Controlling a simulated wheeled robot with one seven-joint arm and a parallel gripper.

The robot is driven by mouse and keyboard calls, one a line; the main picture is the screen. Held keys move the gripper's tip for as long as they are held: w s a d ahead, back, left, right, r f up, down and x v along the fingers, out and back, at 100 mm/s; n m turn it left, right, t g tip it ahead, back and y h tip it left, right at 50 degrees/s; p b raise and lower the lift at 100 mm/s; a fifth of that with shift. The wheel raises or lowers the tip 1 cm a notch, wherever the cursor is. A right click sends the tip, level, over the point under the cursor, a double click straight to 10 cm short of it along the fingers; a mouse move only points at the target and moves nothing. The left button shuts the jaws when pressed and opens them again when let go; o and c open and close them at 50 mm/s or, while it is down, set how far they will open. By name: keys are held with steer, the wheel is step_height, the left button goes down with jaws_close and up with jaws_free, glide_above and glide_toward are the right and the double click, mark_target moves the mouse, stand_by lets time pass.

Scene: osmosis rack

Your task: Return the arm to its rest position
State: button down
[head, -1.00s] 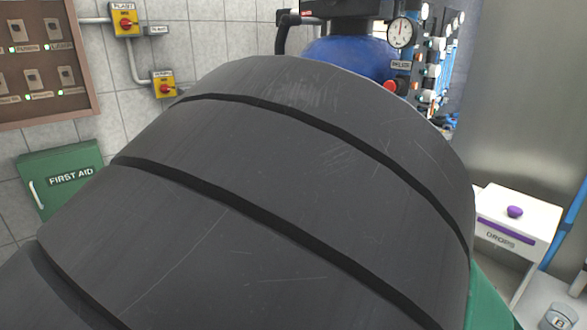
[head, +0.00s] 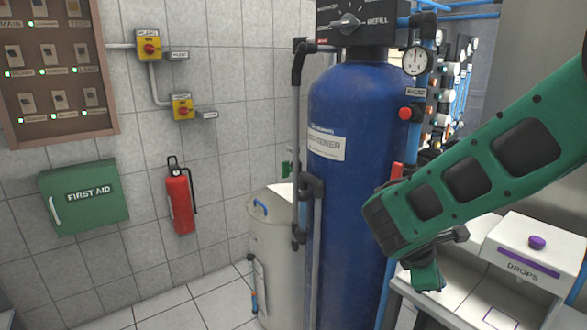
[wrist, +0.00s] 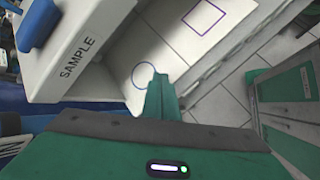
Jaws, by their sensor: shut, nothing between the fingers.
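My green arm (head: 468,180) reaches in from the right in the head view and bends down at its end in front of the blue tank. My gripper (head: 428,284) hangs at that end, beside the white bench, and is small and partly hidden there. In the wrist view my gripper (wrist: 160,82) shows its green fingers together with nothing between them. They point over a white surface with a blue circle (wrist: 145,75) and a purple square (wrist: 204,17) marked on it. I see no contact with the surface.
A blue tank (head: 350,190) stands behind my arm, with a gauge (head: 416,61) and pipes. A white DROPS box (head: 522,262) is at the right. A white SAMPLE box (wrist: 75,62) is near the fingers. A fire extinguisher (head: 179,200) and first aid box (head: 85,197) hang left.

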steer(key=s+m+y, duration=0.1)
steer(key=m+y, duration=0.1)
steer(key=m, duration=0.1)
steer(key=shift+s+d+f, duration=0.1)
steer(key=shift+s+f, duration=0.05)
steer(key=shift+s, duration=0.2)
steer(key=s+a+r+m+t+y, duration=0.1)
steer(key=s+a+r+m+y, duration=0.45)
steer(key=m, duration=0.55)
steer(key=s+d+m+g, duration=0.2)
steer(key=s+d+m, duration=0.1)
steer(key=s+d, duration=0.3)
steer(key=s+d+f+m+g, duration=0.1)
steer(key=s+d+m+g, duration=0.1)
steer(key=s+d, duration=0.5)
steer(key=s+m, duration=0.1)
steer(key=s, duration=0.3)
steer(key=shift+s+m+g, duration=0.2)
steer(key=shift+m+g, duration=0.1)
steer(key=shift+g, duration=0.1)
steer(key=shift+w+f+h, duration=0.25)
steer(key=shift+w+f, duration=0.05)
steer(key=shift+w, duration=0.35)
